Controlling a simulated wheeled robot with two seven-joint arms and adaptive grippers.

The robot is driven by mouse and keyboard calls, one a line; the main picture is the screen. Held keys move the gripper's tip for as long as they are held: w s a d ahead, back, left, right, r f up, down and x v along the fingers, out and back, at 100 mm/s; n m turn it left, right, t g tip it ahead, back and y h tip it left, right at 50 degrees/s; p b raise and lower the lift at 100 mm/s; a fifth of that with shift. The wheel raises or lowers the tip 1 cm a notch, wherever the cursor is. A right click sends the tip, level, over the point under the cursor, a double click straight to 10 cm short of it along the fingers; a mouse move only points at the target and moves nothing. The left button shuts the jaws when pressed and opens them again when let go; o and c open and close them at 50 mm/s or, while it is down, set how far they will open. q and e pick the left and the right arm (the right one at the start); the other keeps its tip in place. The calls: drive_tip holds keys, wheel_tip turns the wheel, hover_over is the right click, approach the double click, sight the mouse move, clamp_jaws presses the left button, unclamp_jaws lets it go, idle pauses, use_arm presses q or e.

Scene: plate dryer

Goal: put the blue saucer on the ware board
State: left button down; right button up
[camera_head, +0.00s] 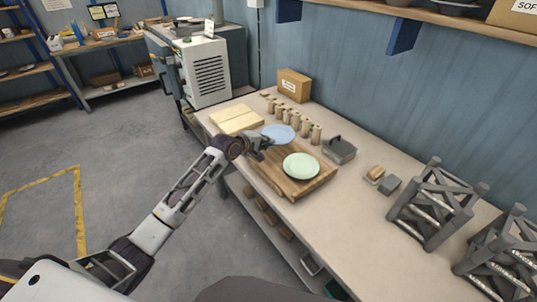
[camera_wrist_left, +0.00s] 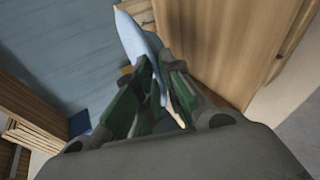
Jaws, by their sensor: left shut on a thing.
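The light blue saucer (camera_head: 278,133) is at the far end of the brown wooden ware board (camera_head: 277,183), over or beside its far edge. My left gripper (camera_head: 267,141) is shut on the saucer's near rim. In the left wrist view the saucer (camera_wrist_left: 133,38) shows nearly edge-on, running down between the dark green fingers (camera_wrist_left: 158,75). Wood, likely the board (camera_wrist_left: 205,45), fills the upper right there. Whether the saucer touches the board cannot be told. A pale green plate (camera_head: 301,166) lies on the board. My right gripper is not in view.
Several small beige cylinders (camera_head: 304,130) stand behind the saucer. Light wooden slabs (camera_head: 236,119) lie left of it. A grey lidded box (camera_head: 339,149) is right of the board, and grey racks (camera_head: 434,203) stand further right.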

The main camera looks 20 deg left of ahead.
use_arm(q)
drive_tip(key=shift+f, duration=1.15)
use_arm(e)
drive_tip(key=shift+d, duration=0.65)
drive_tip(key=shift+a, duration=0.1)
